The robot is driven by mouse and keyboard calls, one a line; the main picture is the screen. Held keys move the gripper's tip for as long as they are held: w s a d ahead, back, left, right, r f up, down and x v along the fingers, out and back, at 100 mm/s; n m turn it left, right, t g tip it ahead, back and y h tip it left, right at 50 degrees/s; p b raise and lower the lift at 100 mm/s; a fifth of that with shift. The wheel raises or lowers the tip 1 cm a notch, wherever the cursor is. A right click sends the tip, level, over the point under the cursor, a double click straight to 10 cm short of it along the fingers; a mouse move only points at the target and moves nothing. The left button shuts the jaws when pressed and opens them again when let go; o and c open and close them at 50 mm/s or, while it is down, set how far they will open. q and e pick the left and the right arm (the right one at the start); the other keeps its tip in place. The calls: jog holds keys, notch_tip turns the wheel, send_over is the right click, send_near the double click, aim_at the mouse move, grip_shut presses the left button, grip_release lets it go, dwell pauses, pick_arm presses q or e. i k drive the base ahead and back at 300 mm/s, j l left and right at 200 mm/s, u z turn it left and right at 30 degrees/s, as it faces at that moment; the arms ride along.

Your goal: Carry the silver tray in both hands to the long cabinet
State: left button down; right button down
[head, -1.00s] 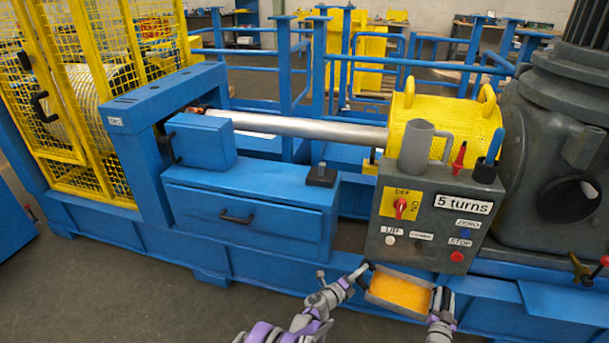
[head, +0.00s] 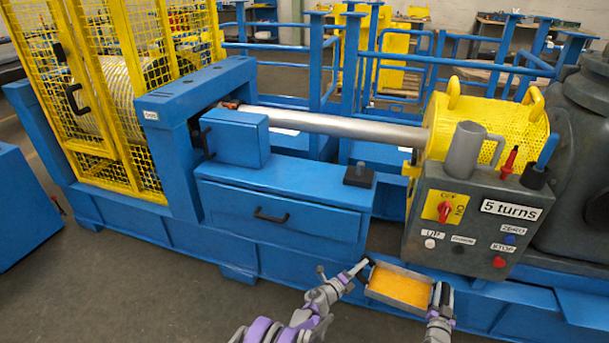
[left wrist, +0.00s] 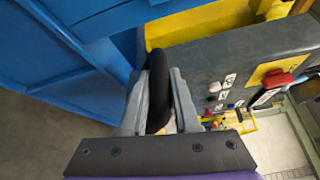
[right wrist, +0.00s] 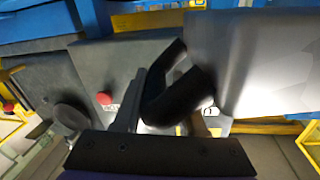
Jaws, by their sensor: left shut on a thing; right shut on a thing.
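The silver tray (head: 374,294) is held level between my two grippers, low in front of the blue machine. It holds a flat orange-yellow layer (head: 402,288). My left gripper (head: 362,268) is shut on the tray's left handle, which shows as a black bar in the left wrist view (left wrist: 158,92). My right gripper (head: 438,296) is shut at the tray's right end; the right wrist view shows a black handle (right wrist: 180,92) between the fingers. The blue cabinet with a drawer (head: 282,205) stands behind and left of the tray; I cannot tell whether it is the long cabinet.
The grey control box (head: 470,228) with buttons and a grey mug (head: 464,150) is just behind the tray. A yellow mesh cage (head: 110,100) stands at the left. The grey floor (head: 150,285) at the front left is clear.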

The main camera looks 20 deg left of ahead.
aim_at(299, 178)
jog(key=j+u, duration=0.25)
jog(key=j, duration=1.35)
